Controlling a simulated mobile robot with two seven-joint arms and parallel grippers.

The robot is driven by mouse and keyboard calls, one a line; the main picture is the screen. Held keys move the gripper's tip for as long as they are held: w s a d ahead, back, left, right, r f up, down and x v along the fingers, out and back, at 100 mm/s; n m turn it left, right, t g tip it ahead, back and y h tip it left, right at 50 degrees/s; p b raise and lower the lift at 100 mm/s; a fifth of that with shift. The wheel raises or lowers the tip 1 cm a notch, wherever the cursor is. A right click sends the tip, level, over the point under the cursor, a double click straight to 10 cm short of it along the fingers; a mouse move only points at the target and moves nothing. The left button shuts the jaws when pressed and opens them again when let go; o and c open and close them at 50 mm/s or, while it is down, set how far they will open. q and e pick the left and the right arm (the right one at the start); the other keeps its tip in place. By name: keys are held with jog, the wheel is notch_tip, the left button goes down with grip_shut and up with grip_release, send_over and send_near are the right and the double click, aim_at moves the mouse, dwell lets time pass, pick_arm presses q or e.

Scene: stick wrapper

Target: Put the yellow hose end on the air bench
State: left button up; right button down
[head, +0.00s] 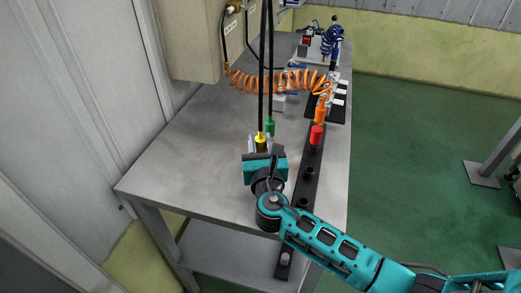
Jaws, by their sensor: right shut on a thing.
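The yellow hose end (261,139) hangs at the lower end of a black hose above the grey bench top (195,140). My right gripper (262,146) is at the yellow end, its fingers on either side, shut on it. The lower part of the yellow end is hidden by my gripper. My left gripper is not in view.
A green hose end (270,127) is just behind the yellow one, on another black hose. A black strip (309,165) with several round fittings runs along the bench's right side, with a red piece (317,134) upright on it. Behind are an orange fitting (320,115) and an orange coiled hose (270,84). The bench's left side is clear.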

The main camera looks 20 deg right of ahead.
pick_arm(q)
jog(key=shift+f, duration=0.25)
pick_arm(e)
jog(key=shift+f, duration=0.6)
jog(key=shift+f, duration=0.2)
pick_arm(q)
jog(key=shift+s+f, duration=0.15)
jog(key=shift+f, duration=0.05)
pick_arm(e)
jog(key=c, duration=0.8)
grip_release()
jog(key=shift+r, duration=0.25)
jog(key=v, duration=1.1)
jog(key=shift+s, duration=0.4)
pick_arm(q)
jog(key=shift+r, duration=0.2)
pick_arm(e)
jog(key=shift+s+a, duration=0.1)
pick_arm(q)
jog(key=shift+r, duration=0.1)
